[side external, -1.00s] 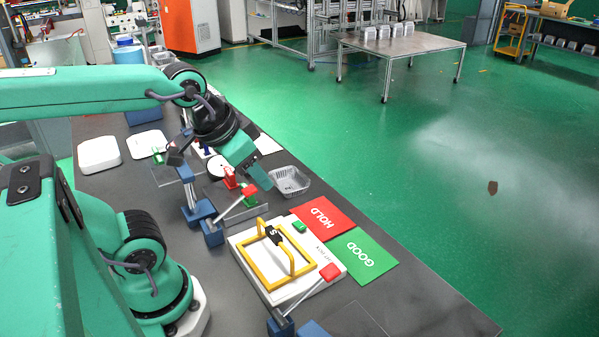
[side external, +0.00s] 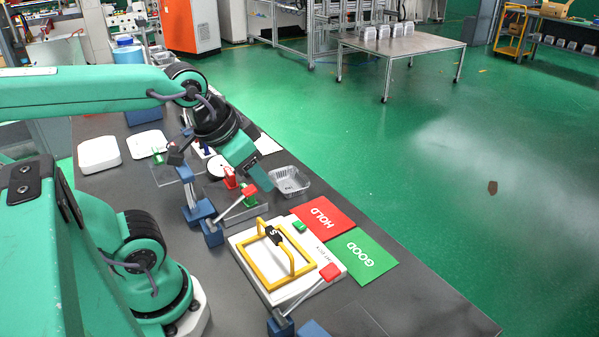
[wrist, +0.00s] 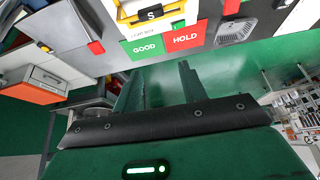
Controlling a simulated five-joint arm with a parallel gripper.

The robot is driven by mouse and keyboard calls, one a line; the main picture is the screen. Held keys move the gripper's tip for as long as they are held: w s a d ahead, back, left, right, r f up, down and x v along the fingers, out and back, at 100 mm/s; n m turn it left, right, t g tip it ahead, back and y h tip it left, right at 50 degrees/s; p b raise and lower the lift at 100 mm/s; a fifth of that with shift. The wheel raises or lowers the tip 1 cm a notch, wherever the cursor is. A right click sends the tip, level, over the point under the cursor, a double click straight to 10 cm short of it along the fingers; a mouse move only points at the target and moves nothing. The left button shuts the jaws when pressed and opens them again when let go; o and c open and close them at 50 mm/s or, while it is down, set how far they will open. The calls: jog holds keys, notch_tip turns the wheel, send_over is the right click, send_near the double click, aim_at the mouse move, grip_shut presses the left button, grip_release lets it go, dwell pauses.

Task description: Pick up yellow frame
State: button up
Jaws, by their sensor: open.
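The yellow frame (side external: 253,267) lies on a white board in the side external view. It has a raised yellow handle with a black label marked S. In the wrist view the yellow frame (wrist: 130,18) is at the top edge, partly cut off. My gripper (side external: 263,181) hangs above the table, behind and above the frame in the side external view, apart from it. In the wrist view my gripper (wrist: 160,86) has its two fingers spread with nothing between them.
The white board (side external: 238,243) has red-tipped clamps (side external: 330,271) beside it. A red HOLD card (side external: 318,214) and a green GOOD card (side external: 362,255) lie to its right. A foil tray (side external: 290,182) stands near my gripper. The table's near right part is clear.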

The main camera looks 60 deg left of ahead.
aim_at(274, 232)
jog(key=f+m+g, duration=0.1)
jog(key=f+m, duration=0.1)
jog(key=m, duration=0.2)
jog(key=w+f+m+g, duration=0.1)
jog(key=f+m, duration=0.1)
jog(key=m, duration=0.2)
jog(key=w+f+m+g, duration=0.1)
jog(key=f+m+g, duration=0.1)
jog(key=m, duration=0.2)
jog(key=shift+m, duration=0.4)
jog(key=m, duration=0.1)
jog(key=f+m+g, duration=0.1)
jog(key=m, duration=0.1)
jog(key=f+m, duration=0.1)
jog(key=shift+w+d+f+m+g, duration=0.1)
jog(key=shift+w+f+m+g, duration=0.1)
jog(key=shift+w+m+g, duration=0.15)
jog(key=shift+s+f, duration=0.1)
jog(key=shift+s, duration=0.05)
jog(key=shift+f, duration=1.2)
jog(key=shift+d+f, duration=0.1)
jog(key=shift+f, duration=2.5)
